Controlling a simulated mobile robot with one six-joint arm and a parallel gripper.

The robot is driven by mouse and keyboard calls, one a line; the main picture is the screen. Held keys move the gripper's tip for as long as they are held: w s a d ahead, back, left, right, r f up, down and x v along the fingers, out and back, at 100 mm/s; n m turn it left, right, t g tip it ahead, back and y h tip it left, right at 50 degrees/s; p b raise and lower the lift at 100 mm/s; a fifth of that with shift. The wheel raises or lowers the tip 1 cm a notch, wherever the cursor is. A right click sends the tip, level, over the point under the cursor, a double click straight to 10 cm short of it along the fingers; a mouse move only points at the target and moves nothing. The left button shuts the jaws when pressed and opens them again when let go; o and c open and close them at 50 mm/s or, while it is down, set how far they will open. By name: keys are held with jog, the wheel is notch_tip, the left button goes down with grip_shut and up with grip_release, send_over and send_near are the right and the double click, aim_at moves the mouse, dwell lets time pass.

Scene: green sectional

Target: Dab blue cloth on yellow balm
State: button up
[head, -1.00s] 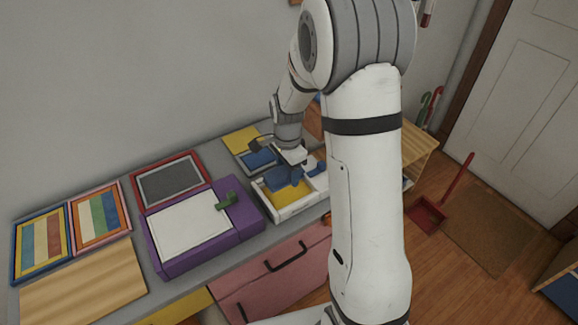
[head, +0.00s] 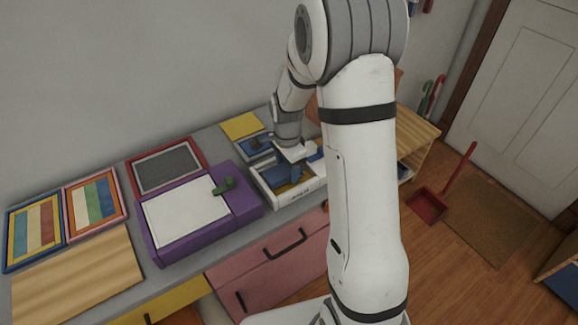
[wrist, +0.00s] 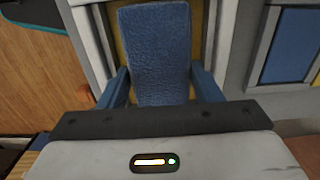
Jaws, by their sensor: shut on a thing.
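My gripper (wrist: 160,72) is shut on the blue cloth (wrist: 155,45), a textured pad held between its two blue fingers. In the head view my gripper (head: 291,172) points down into a white open tray (head: 298,200). The yellow balm (wrist: 197,32) lies inside that tray, and only narrow strips of it show beside the cloth in the wrist view. The cloth is over the balm and hides most of it. I cannot tell whether the two touch.
A purple box with a white lid (head: 187,219) stands left of the tray. A yellow square (head: 240,125) lies behind it on the grey counter (head: 110,187). A wooden board (head: 75,275) is at the far left. A pink drawer front (head: 270,260) is below the counter.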

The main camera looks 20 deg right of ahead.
aim_at(288, 168)
jog(key=shift+f+b, duration=0.35)
jog(key=shift+f, duration=0.15)
dwell(0.6)
dwell(0.6)
jog(key=shift+r+p, duration=2.4)
jog(key=shift+r, duration=1.2)
jog(key=shift+f, duration=0.1)
